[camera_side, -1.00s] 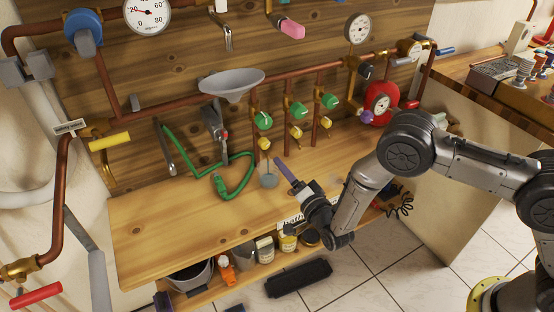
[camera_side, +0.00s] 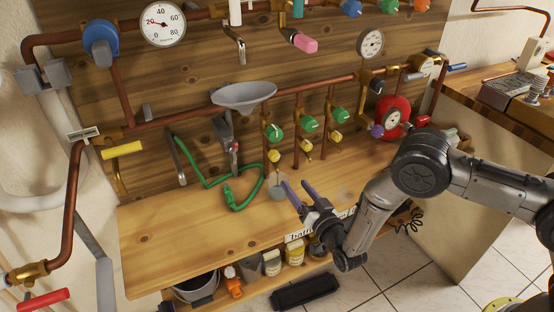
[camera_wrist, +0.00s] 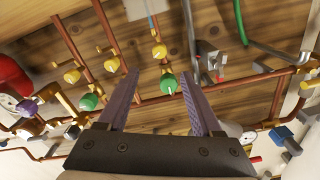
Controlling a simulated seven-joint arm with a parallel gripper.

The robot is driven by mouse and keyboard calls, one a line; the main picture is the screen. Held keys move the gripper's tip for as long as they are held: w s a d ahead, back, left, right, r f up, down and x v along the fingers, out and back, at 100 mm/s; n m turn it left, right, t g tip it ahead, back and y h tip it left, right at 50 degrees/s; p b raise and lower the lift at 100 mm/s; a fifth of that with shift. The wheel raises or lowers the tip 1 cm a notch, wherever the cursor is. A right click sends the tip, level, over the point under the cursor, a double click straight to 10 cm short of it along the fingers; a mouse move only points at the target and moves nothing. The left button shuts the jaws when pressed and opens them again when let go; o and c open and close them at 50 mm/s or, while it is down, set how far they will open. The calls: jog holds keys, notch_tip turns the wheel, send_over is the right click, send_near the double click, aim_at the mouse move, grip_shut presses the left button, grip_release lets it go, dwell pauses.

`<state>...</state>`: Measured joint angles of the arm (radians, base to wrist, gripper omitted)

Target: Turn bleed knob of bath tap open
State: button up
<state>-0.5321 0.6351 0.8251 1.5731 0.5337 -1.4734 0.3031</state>
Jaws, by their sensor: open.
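Three vertical copper branches on the board carry green knobs, with small yellow knobs below them. In the side view the left branch has a green knob (camera_side: 276,133) and a yellow knob (camera_side: 275,156). A label (camera_side: 306,232) on the bench edge is partly hidden by my arm, so I cannot tell which branch is the bath tap. My gripper (camera_side: 296,184) is open and empty, in front of and below the left branch. In the wrist view my gripper (camera_wrist: 159,72) has its purple fingers apart, with a green knob (camera_wrist: 170,83) and a yellow knob (camera_wrist: 158,51) seen between them.
A grey funnel (camera_side: 243,96) and a green hose (camera_side: 240,200) are left of the branches. A red round vessel (camera_side: 392,113) with a gauge and a purple knob (camera_side: 376,131) are at right. The bench top (camera_side: 170,235) is clear at left.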

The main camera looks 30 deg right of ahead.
aim_at(276, 158)
jog(key=w+n, duration=0.2)
jog(key=w, duration=0.2)
jog(key=w+n, duration=0.2)
jog(key=w, duration=0.3)
jog(key=w+n, duration=0.3)
jog(key=w, duration=0.2)
jog(key=shift+w+r, duration=0.1)
jog(key=shift+r, duration=0.05)
grip_shut()
dwell(0.4)
